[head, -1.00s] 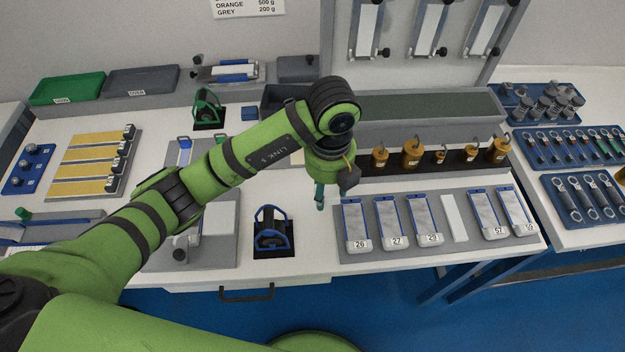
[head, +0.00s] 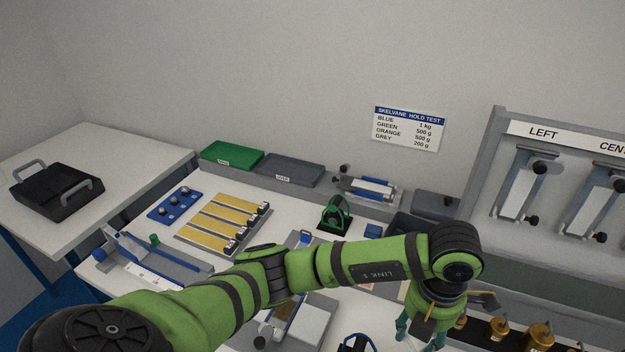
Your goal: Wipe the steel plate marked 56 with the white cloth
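I cannot make out a plate marked 56 or a white cloth in the head view. The plate rack at the front right is out of frame. My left gripper (head: 420,334) hangs pointing down near the bottom edge, with its teal fingers apart and nothing visible between them. It is left of the row of brass weights (head: 538,337). My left arm crosses in front of the bench and hides part of it. My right gripper is not in view.
A green tray (head: 232,156) and a grey tray (head: 291,170) stand at the back. Yellow strips lie on a grey board (head: 183,238). A black handled case (head: 57,191) rests on the left table (head: 123,150), otherwise clear. Testers (head: 519,187) hang on the right panel.

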